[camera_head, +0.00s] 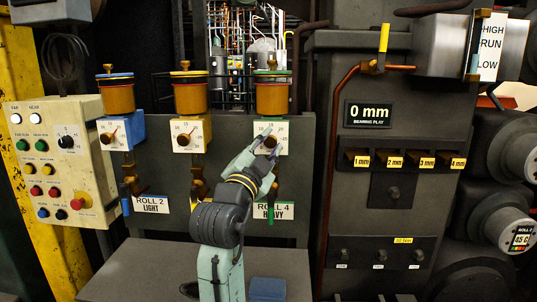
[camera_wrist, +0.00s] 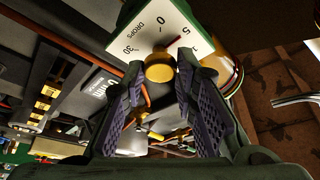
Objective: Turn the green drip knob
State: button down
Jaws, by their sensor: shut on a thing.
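The green drip unit stands third from the left in the head view, with a white dial plate (camera_head: 284,136) under an amber cup (camera_head: 272,98). Its knob (camera_head: 271,142) is partly covered by my gripper (camera_head: 267,141). In the wrist view the dial plate (camera_wrist: 150,30) shows 0, 5, 30 and "DROPS", with a green body behind it. The round gold-brown knob (camera_wrist: 159,69) sits between the tips of my gripper (camera_wrist: 161,76). My gripper is shut on the knob. The dial's pointer is hard to make out.
Blue (camera_head: 121,132) and yellow (camera_head: 190,133) drip units with similar knobs stand to the left. A button panel (camera_head: 58,160) is at far left. A grey cabinet with a "0 mm" display (camera_head: 369,114) stands to the right. A flat grey surface (camera_head: 150,270) lies below.

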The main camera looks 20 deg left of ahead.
jog(key=m+g+h+b, duration=0.1)
jog(key=m, duration=0.2)
jog(key=m+g+h, duration=0.1)
jog(key=m, duration=0.3)
jog(key=shift+a+r+b, duration=0.15)
jog(key=shift+b, duration=0.2)
jog(key=m, duration=0.2)
jog(key=m+g, duration=0.1)
jog(key=shift+r+m+g, duration=0.15)
jog(key=shift+m+g, duration=0.15)
jog(key=shift+m, duration=0.1)
jog(key=m+g+p, duration=0.1)
jog(key=m, duration=0.2)
jog(key=shift+r+y, duration=0.15)
jog(key=shift+y, duration=0.15)
jog(key=m+g+y+p, duration=0.1)
jog(key=m, duration=0.1)
jog(key=shift+m+g, duration=0.3)
jog(key=shift+m, duration=0.1)
jog(key=m, duration=0.1)
jog(key=m+y+p, duration=0.1)
jog(key=shift+d+r+m+g, duration=0.1)
jog(key=shift+d+m+g, duration=0.1)
jog(key=shift+m+g, duration=0.15)
jog(key=m+g+y+p, duration=0.1)
jog(key=m+y, duration=0.2)
jog(key=m, duration=0.1)
jog(key=shift+d, duration=0.15)
jog(key=shift+p, duration=0.3)
